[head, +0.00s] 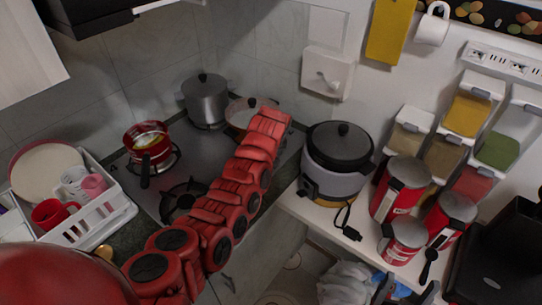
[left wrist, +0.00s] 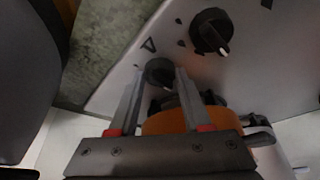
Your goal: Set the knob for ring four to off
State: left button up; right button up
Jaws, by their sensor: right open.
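In the left wrist view, a black round knob (left wrist: 160,72) sits on a pale panel. A larger black knob (left wrist: 210,32) with a white mark is above and to its right. My left gripper (left wrist: 162,76) is open, its two grey fingers on either side of the smaller knob's lower part; I cannot tell whether they touch it. Which ring each knob serves cannot be read. In the head view, the dark cooktop (head: 180,165) is partly hidden by my red left arm, and its knobs are hidden. My right gripper (head: 405,291) is open and empty at the bottom edge.
A red pan (head: 147,138) and a grey pot (head: 205,100) stand on the cooktop. A rice cooker (head: 340,160) and red canisters (head: 402,190) stand on the right counter. A white dish rack (head: 115,212) is at the left. An orange rounded thing (left wrist: 178,123) lies behind my left fingers.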

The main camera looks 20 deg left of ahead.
pick_arm(q)
jog(key=o, duration=0.4)
jog(key=shift+s+d+r+b, duration=0.15)
jog(key=shift+r+b, duration=0.15)
jog(key=shift+r, duration=0.3)
jog(key=v, duration=1.6)
jog(key=shift+p, duration=0.35)
jog(key=shift+s, duration=0.15)
